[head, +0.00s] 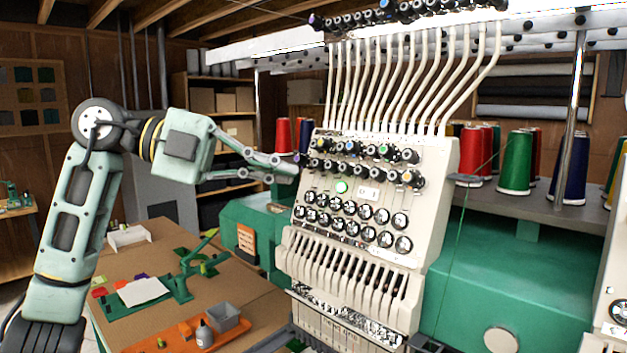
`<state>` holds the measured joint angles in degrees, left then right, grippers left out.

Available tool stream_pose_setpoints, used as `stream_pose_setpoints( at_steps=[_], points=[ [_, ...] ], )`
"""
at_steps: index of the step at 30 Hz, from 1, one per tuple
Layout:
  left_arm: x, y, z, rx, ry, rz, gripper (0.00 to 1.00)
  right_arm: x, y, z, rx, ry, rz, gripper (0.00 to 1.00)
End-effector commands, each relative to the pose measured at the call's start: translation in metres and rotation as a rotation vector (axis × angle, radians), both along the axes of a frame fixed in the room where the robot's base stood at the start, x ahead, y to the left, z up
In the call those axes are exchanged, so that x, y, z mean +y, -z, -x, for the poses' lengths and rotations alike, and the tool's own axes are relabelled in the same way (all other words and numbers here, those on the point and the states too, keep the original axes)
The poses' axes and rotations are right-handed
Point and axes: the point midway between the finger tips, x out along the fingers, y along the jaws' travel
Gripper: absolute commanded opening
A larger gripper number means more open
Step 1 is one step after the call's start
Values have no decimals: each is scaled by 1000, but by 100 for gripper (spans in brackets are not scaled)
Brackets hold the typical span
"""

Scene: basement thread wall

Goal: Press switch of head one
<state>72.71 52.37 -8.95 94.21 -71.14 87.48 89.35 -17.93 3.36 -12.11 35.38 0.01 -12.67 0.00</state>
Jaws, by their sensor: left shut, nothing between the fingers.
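The embroidery machine's white head (430,160) stands in the middle of the head view, with rows of dark knobs on its front. A small round green switch (341,187), which looks lit, sits between the upper and middle knob rows. A small white label (367,194) is just right of it. My left gripper (290,168) is shut and empty, its fingertips close to the left edge of the head, left of and slightly above the green switch. Whether the fingertips touch the head is unclear. My right gripper is not in view.
White thread tubes (410,80) rise above the head. Thread cones, such as a green one (516,163), stand on a shelf at right. A work table (150,265) at lower left carries a green hoop frame (180,285) and an orange tray (180,342).

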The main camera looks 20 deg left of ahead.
Motion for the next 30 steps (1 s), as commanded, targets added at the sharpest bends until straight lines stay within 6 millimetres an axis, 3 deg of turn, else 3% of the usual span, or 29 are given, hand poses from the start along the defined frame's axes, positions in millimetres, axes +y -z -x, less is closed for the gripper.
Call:
stream_pose_setpoints(
  at_steps=[7,14,21,30],
  points=[
    [-41,11,-22,3,7,1,0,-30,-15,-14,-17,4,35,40],
    [-80,24,-45,1,5,1,0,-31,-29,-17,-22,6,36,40],
    [-84,36,-74,1,1,2,0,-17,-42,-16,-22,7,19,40],
    [-84,40,-81,0,1,1,0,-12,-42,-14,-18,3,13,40]
  ],
)
